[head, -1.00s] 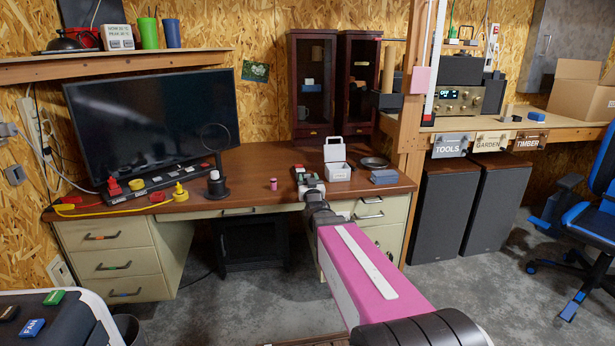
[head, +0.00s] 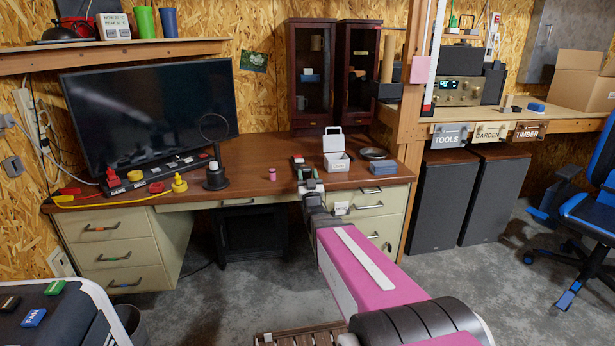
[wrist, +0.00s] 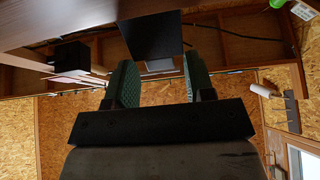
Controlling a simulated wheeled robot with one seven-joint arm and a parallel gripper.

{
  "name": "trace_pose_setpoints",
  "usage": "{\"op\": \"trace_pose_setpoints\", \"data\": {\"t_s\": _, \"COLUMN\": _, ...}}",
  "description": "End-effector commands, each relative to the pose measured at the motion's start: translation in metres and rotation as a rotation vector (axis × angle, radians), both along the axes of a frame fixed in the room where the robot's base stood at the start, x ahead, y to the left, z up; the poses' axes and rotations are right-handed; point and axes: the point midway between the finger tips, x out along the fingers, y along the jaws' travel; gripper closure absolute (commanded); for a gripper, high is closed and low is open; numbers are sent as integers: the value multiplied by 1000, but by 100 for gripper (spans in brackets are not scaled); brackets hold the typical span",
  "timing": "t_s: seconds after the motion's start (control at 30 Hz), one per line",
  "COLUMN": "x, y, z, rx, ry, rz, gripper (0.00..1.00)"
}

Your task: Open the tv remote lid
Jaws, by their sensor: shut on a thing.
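My gripper (head: 310,182) is at the desk's front edge in the head view, low and small there. The fingers and the small scale hide the details.
A television (head: 150,113) stands at the back left.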

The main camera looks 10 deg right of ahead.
Motion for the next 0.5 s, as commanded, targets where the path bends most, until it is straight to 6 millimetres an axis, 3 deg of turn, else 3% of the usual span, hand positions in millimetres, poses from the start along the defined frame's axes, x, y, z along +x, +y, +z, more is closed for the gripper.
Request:
{"op": "trace_pose_setpoints", "data": {"t_s": 0.03, "x": 0, "y": 0, "z": 0, "rx": 0, "ry": 2, "rz": 0, "gripper": 75}}
{"op": "trace_pose_setpoints", "data": {"t_s": 0.07, "x": 0, "y": 0, "z": 0, "rx": 0, "ry": 2, "rz": 0, "gripper": 48}}
{"op": "trace_pose_setpoints", "data": {"t_s": 0.1, "x": 0, "y": 0, "z": 0, "rx": 0, "ry": 2, "rz": 0, "gripper": 45}}
{"op": "trace_pose_setpoints", "data": {"t_s": 0.5, "x": -8, "y": 0, "z": -5, "rx": 0, "ry": 3, "rz": 0, "gripper": 45}}
